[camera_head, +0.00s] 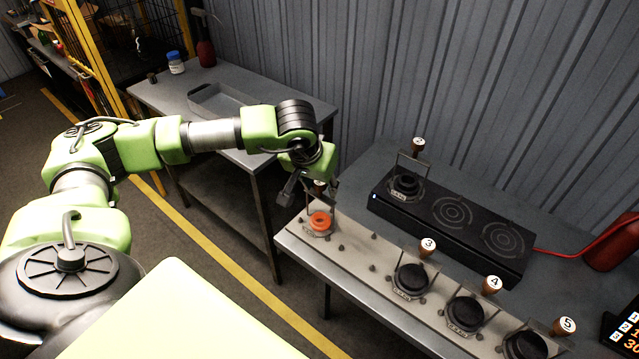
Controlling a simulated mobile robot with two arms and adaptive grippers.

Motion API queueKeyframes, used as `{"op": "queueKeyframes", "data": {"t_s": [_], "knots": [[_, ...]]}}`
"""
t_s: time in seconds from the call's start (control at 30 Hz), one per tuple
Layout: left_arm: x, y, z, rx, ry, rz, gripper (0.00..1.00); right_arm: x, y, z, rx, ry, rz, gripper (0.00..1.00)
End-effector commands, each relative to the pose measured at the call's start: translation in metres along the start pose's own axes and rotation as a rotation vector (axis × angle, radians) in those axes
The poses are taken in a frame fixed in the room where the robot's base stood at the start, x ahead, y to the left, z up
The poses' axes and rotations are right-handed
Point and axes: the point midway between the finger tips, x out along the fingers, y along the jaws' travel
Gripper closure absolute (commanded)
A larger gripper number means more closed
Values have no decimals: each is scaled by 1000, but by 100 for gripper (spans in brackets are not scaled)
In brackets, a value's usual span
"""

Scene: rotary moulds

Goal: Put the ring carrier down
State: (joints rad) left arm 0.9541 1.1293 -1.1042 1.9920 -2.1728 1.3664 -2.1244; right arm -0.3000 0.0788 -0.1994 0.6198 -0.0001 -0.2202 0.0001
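A ring carrier with an orange ring (320,221) is at the left end of the long pale rack (352,238). It looks upright and at or very near the rack surface; I cannot tell whether it touches. Its brown handle (319,187) rises under my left gripper (306,186), which points down from the arm's wrist. A dark finger shows left of the handle. The wrist hides part of the gripper, so its grip on the handle is unclear. My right gripper is not in view.
Carriers marked 3 (411,279), 4 (465,313) and 5 (526,345) stand along the rack. Another carrier (406,185) stands on the black hotplate (470,246), left spot; its other two spots are empty. A grey table (160,95) with a tray (222,104) stands behind.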

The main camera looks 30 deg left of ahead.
Motion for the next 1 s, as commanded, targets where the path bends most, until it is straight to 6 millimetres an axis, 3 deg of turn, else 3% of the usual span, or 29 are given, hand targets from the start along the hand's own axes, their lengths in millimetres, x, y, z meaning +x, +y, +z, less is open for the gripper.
{"op": "queueKeyframes", "data": {"t_s": [0.1, 0.23, 0.5, 0.7, 1.0], "knots": [[-4, 0, -2, 0, 0, 0, 63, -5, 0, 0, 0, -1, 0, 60], [-18, 0, -1, 1, 5, 2, 63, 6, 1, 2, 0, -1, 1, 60], [-76, 0, -1, 2, 7, 2, 63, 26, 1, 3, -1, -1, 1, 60], [-110, 0, -1, 0, 4, 1, 63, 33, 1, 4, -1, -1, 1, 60], [-123, 0, -1, 1, -1, 1, 63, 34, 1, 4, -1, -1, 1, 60]]}}
